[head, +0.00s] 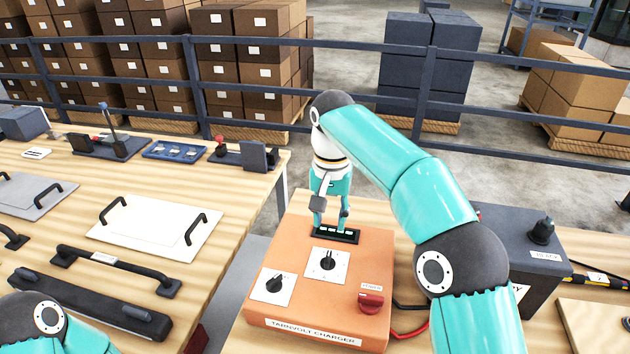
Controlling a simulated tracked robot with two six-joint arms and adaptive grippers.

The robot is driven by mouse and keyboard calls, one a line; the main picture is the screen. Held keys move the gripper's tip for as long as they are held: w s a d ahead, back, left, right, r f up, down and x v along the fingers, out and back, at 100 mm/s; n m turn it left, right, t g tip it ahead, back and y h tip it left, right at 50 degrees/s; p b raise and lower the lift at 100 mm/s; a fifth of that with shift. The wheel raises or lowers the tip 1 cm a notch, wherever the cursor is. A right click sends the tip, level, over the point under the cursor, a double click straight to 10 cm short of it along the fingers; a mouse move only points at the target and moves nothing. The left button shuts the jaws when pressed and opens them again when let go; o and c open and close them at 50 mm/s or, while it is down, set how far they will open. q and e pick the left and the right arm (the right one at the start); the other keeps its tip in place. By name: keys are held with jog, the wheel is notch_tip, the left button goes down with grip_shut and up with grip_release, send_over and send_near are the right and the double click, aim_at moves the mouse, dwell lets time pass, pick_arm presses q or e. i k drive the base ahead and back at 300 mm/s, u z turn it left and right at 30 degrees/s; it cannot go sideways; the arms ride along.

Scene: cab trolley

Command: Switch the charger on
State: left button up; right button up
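The orange charger (300,312) lies on the right bench, with a label reading TARNVOLT CHARGER on its front. A red power switch (370,302) sits at its front right under a small white label. Two black rotary knobs, one at the middle (327,262) and one at the front left (274,284), sit on white plates. A black strip with small pale windows (348,237) is at the back. My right gripper (331,215) points down just over this strip, its fingers apart and nothing seen between them. I cannot tell whether it touches. My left gripper is out of view.
A dark battery box (512,262) with a black knob stands right of the charger, with red and black cables between. The left bench holds a white panel with handles (150,228) and a black bar handle (115,268). A railing runs behind.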

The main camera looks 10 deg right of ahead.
aim_at(370, 304)
jog(key=k, duration=1)
